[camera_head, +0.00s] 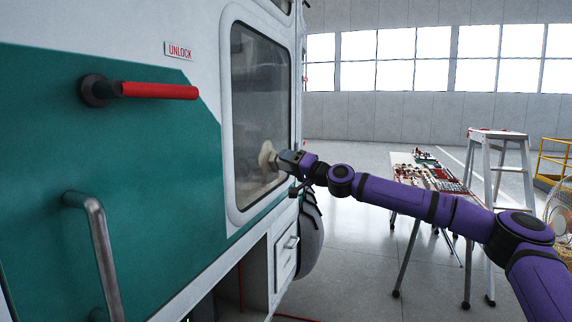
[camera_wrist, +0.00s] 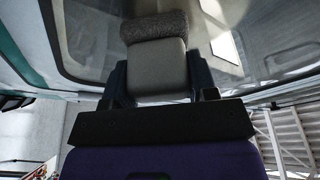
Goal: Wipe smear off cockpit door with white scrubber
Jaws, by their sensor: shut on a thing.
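The cockpit door (camera_head: 190,225) is teal and white, with a large framed window (camera_head: 258,85) that has rounded corners. A pale, hazy smear shows on the lower part of the glass, around the scrubber. My gripper (camera_head: 290,162) is at the window's lower right, shut on the white scrubber (camera_head: 267,156). The scrubber's face is against or very close to the glass; I cannot tell which. In the wrist view, the scrubber (camera_wrist: 157,65) sits between the fingers of my gripper (camera_wrist: 160,85), its rough grey pad toward the glass (camera_wrist: 240,40).
A red door handle (camera_head: 150,90) and a grey grab bar (camera_head: 95,245) stick out at the left. A table with many small items (camera_head: 430,172), a stepladder (camera_head: 499,150) and a fan (camera_head: 560,210) stand at the right. The floor between door and table is clear.

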